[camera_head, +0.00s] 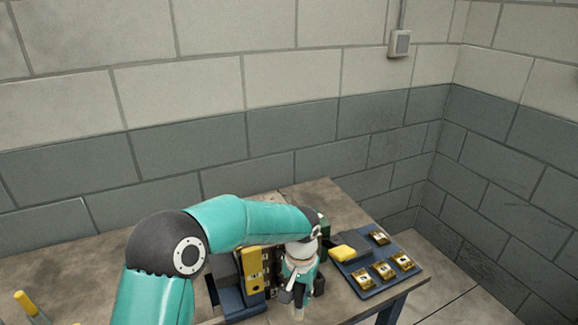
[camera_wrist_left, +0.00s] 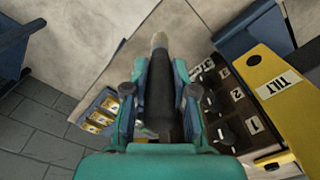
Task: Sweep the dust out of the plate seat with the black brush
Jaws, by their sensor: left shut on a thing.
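My left gripper (camera_head: 299,278) hangs over the worktable and also shows in the left wrist view (camera_wrist_left: 160,92). It is shut on the black brush (camera_wrist_left: 158,108), whose dark handle lies between the fingers. The brush's pale tip (camera_wrist_left: 159,41) sticks out beyond the fingers, over the tabletop; in the head view it points down below the gripper. Whether it touches anything I cannot tell. I cannot make out the plate seat or any dust for certain. My right gripper is not in view.
A dark rack with numbered labels (camera_wrist_left: 222,104) stands beside the gripper, next to an upright yellow plate (camera_wrist_left: 272,83). A blue tray (camera_head: 364,283) with several brass-coloured blocks lies to the right, near a yellow block (camera_head: 343,253). Bare tabletop (camera_head: 335,195) shows behind.

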